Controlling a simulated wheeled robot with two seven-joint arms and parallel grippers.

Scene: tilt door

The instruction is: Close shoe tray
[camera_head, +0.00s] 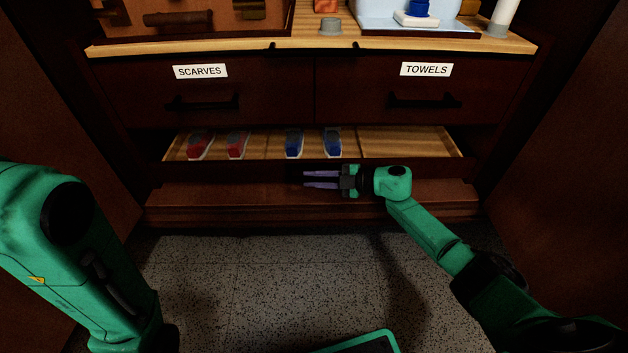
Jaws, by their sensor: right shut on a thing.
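The shoe tray (410,141) is a pulled-out wooden tray low in the dark cabinet, below the drawers. It holds a pair of red shoes (218,144) at the left and a pair of blue shoes (313,142) in the middle; its right part is bare. My right gripper (320,180) is at the tray's dark front, right of centre, with its purple fingers pointing left. It is shut on the shoe tray's front; the exact part held is hard to see. My left arm shows at the lower left, but its gripper is out of view.
Above the tray are two shut drawers with dark handles, labelled SCARVES (201,71) and TOWELS (426,69). Open cabinet doors (560,150) stand at both sides. A ledge (250,207) runs below the tray. The speckled floor (260,270) in front is clear.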

